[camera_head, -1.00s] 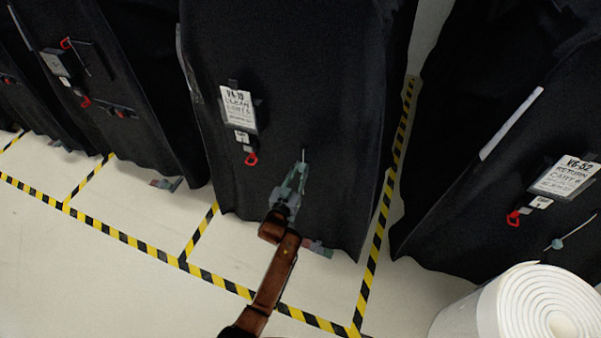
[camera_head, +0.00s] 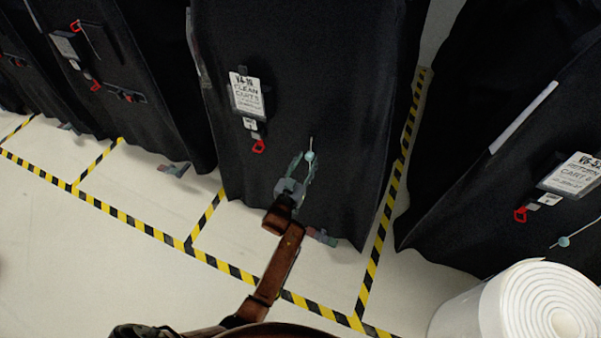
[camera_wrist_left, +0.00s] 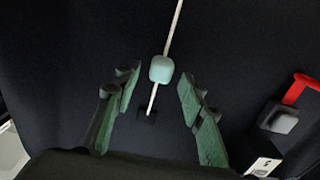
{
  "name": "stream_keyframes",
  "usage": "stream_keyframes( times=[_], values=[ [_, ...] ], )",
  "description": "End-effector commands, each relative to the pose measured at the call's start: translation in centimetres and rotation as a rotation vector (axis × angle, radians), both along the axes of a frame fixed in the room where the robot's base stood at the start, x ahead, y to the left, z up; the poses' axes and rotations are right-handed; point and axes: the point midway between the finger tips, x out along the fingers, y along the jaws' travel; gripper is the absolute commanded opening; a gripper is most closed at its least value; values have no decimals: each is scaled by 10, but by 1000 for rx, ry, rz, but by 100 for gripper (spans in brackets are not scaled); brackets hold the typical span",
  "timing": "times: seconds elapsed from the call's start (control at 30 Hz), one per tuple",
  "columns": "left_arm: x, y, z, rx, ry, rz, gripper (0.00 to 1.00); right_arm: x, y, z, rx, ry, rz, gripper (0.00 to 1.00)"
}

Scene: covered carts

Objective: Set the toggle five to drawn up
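A pale teal toggle (camera_head: 309,156) sits on a thin white cord on the front of the middle black-covered cart (camera_head: 290,75). I cannot read a number on the toggle. In the left wrist view the toggle (camera_wrist_left: 161,69) has cord above it running out of the picture and a short length below it down to a small dark base (camera_wrist_left: 147,116). My left gripper (camera_head: 303,162) is open, with one green finger on each side of the cord. The toggle is between and slightly beyond the fingertips (camera_wrist_left: 158,78), and seems untouched. My right gripper is out of view.
A label card (camera_head: 247,95) and red hook (camera_head: 259,147) hang above left of the toggle. Another covered cart (camera_head: 500,190) stands right, with its own toggle (camera_head: 563,241). A white roll (camera_head: 470,310) is at bottom right. Striped tape (camera_head: 150,230) marks the pale floor.

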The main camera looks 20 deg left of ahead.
Motion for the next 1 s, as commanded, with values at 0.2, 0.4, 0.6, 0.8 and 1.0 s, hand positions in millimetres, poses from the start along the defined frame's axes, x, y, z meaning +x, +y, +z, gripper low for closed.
stream_keyframes(
  times=[0.2,0.4,0.6,0.8,1.0],
  values=[
    [-46,2,-2,0,2,1,38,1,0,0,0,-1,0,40],
    [-83,3,-1,-1,2,1,38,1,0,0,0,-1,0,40],
    [-103,4,0,-1,1,0,38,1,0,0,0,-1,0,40],
    [-106,4,0,-1,1,0,38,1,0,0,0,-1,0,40],
    [-106,4,0,0,1,0,38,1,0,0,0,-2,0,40]
  ],
)
